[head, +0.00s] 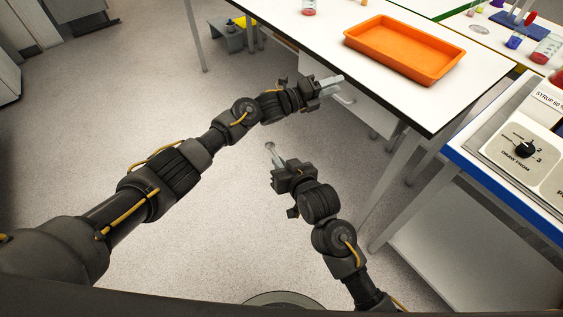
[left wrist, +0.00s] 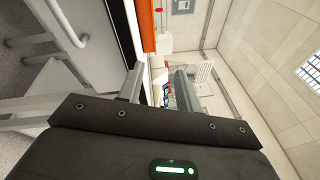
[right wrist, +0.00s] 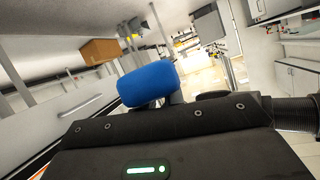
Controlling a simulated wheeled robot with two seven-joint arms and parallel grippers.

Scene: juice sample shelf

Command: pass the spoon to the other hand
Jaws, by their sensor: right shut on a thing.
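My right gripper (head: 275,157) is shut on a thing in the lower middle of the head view. In the right wrist view a thick, rounded blue piece (right wrist: 148,84) sits across its fingers; I take it for the spoon's handle. In the head view only a small pale round end (head: 270,146) shows at the fingertips, and I cannot tell if it is part of the spoon. My left gripper (head: 334,86) is above and right of the right one, beside the white table. Its fingers stand apart and empty in the left wrist view (left wrist: 158,85). The two grippers are apart.
An orange tray (head: 404,78) lies on the white table (head: 310,38). A blue-edged bench with a dial panel (head: 522,150) stands at the right. Beakers and small coloured things stand at the top right. Open floor (head: 215,180) lies below both grippers.

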